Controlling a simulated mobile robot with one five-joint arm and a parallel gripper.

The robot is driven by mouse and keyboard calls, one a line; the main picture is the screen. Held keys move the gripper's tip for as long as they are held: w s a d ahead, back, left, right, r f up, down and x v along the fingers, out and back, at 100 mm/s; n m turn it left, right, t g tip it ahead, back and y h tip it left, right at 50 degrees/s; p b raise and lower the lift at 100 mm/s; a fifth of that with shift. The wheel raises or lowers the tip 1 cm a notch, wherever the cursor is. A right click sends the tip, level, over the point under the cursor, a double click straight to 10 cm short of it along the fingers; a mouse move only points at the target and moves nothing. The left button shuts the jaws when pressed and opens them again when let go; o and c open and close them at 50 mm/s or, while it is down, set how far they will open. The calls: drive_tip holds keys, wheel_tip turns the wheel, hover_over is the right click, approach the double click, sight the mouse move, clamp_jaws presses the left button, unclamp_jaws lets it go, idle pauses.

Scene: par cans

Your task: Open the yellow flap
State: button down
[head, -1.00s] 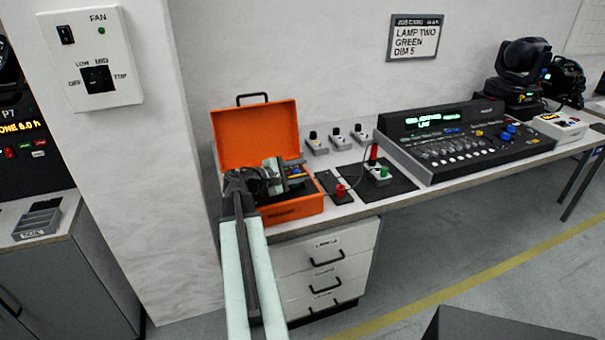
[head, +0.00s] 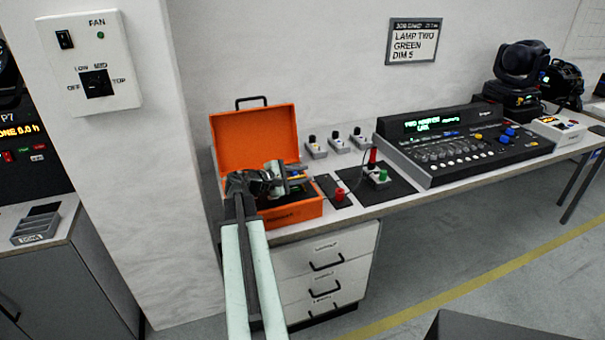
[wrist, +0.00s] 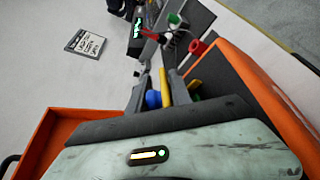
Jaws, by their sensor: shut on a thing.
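My gripper (head: 286,181) is inside the open orange case (head: 254,138) on the bench. In the wrist view its two fingers (wrist: 158,82) are close together. A narrow yellow piece (wrist: 164,88) shows between them, with a blue rounded piece (wrist: 152,99) beside it. The fingers appear shut on the yellow piece, but the contact is small and partly hidden. I cannot tell whether this piece is the yellow flap; no other clear yellow flap shows. My wrist hides much of the case's inside.
A dark mat (head: 400,187) with red and green plugs lies right of the case. Several small grey knob boxes (head: 338,144) stand behind it. A lighting console (head: 465,145) is farther right. Drawers (head: 325,268) are below the bench; a wall pillar (head: 165,200) is left.

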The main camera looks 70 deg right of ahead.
drive_tip(key=shift+w+d+r+n+y+p, duration=0.45)
drive_tip(key=shift+w+r+n+y+p, duration=0.1)
drive_tip(key=shift+n+p, duration=0.45)
drive_tip(key=shift+w+d+n+g+y+p, duration=0.4)
drive_tip(key=shift+n+g+y+p, duration=0.1)
drive_tip(key=shift+n, duration=0.5)
drive_tip(key=n, duration=0.1)
drive_tip(key=d+n+g+y, duration=0.1)
drive_tip(key=shift+w+f+n+y, duration=0.25)
drive_tip(key=shift+w+f+n, duration=0.05)
drive_tip(key=shift+w, duration=0.1)
drive_tip(key=shift+w+d+f+n+g+y, duration=0.1)
drive_tip(key=shift+n+g+y, duration=0.1)
drive_tip(key=shift+n, duration=0.15)
drive_tip(key=shift+w+d+n+g+y, duration=0.1)
drive_tip(key=shift+n+y, duration=0.1)
drive_tip(key=shift+n, duration=0.15)
